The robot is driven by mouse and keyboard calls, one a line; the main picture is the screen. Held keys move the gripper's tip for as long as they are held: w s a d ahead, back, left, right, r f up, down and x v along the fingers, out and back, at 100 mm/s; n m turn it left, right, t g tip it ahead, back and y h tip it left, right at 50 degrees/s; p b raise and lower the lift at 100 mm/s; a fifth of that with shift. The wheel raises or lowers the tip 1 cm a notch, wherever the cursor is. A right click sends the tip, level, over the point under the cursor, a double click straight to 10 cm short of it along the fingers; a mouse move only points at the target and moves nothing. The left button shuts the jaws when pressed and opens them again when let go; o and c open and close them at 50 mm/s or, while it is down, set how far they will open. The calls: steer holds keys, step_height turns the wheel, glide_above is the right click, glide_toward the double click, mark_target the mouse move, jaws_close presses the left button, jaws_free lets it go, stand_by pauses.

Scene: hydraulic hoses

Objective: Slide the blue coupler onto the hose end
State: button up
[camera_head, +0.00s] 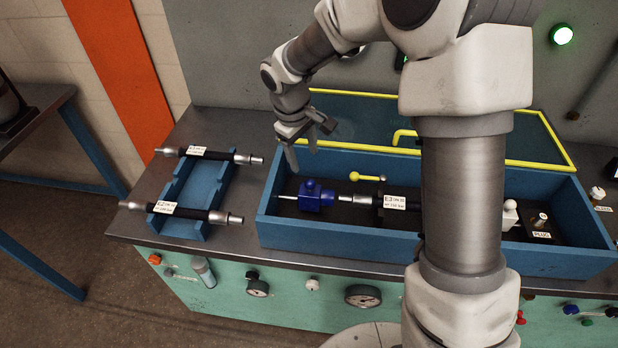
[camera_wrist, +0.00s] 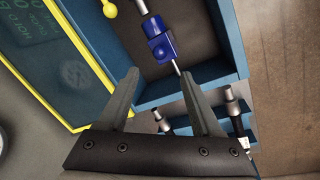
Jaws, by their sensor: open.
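The blue coupler (camera_head: 316,195) sits inside the blue test box on a thin metal rod (camera_head: 287,197) at the box's left end. It also shows in the wrist view (camera_wrist: 160,45), beyond my fingertips. The hose end (camera_head: 352,199), a metal fitting on a black labelled hose (camera_head: 395,203), lies just to the coupler's right, in line with it. In the head view a small gap seems to part them; in the wrist view they look close, and contact cannot be told. My gripper (camera_head: 302,160) is open and empty, above and slightly left of the coupler, apart from it; it also shows in the wrist view (camera_wrist: 160,88).
The box's blue front wall (camera_head: 340,238) and raised yellow-edged lid (camera_head: 535,128) bound the space. A yellow-knobbed lever (camera_head: 367,176) stands behind the hose end. Two hoses (camera_head: 210,154) (camera_head: 180,211) lie across a blue rack (camera_head: 183,228) at left. A green lamp (camera_head: 562,35) glows.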

mark_target(309, 181)
steer(key=f, duration=0.3)
steer(key=w+d+f, duration=0.1)
steer(key=f, duration=0.6)
steer(key=shift+w+d+f, duration=0.25)
steer(key=shift+f, duration=0.15)
jaws_close()
stand_by(0.8)
